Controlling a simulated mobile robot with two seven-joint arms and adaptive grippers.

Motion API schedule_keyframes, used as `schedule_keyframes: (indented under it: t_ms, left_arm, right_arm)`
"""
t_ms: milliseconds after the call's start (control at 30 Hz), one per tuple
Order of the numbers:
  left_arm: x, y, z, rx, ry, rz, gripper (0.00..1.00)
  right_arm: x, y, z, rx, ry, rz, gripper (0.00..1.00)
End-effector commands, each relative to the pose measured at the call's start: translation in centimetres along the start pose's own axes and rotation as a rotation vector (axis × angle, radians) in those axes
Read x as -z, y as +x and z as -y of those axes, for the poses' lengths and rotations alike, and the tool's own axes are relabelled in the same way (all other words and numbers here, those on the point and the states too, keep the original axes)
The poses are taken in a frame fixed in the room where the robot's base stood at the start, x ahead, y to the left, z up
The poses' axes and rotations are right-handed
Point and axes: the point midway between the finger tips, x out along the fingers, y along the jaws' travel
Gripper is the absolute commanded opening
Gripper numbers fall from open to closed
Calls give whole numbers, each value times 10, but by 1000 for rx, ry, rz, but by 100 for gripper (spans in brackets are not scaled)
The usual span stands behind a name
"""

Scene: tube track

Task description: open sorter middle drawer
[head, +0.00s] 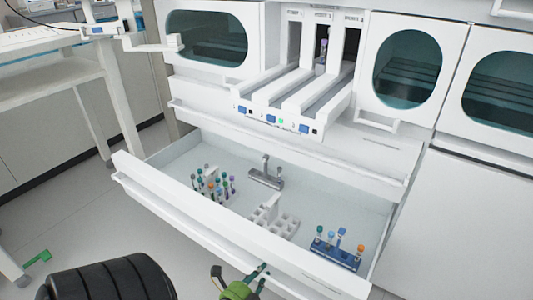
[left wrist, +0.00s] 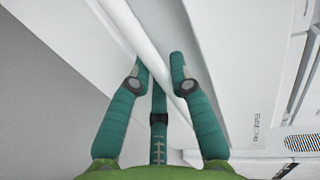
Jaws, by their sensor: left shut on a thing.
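The sorter's wide drawer (head: 141,168) below the track ports stands pulled well out, with its inside showing from above. A white bar handle (head: 178,216) runs along its front; it also crosses the left wrist view (left wrist: 133,27) diagonally. My left gripper (head: 242,273), with green fingers, is at the drawer front, right of the middle of the handle. In the left wrist view its fingertips (left wrist: 159,65) lie on either side of the bar and are shut on it. My right gripper is in neither view.
In the drawer are a group of capped tubes (head: 213,188), a grey metal part (head: 266,175), a white rack (head: 270,222) and a blue tube rack (head: 335,254). Track lanes (head: 292,92) jut out above. A white table (head: 45,68) stands at the left.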

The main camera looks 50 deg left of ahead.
Motion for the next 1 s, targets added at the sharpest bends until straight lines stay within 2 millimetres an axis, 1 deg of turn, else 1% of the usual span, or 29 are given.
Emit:
schedule_keyframes:
  t_ms: [33,100,300,500,833,867,1000]
  left_arm:
    - [0,-7,0,-2,-1,2,0]
    - [-1,-14,-2,-2,-1,2,0]
    - [0,-27,-5,-1,1,2,0]
    - [0,-32,-6,0,1,1,0]
    - [0,-32,-6,0,1,1,0]
    - [0,-32,-6,0,1,1,32]
    - [0,-32,-6,0,1,1,32]
  right_arm:
    - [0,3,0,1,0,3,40]
    - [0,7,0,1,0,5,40]
    - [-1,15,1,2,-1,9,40]
    - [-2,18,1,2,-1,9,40]
    - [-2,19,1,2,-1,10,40]
    - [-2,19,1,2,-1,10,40]
    - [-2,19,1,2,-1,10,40]
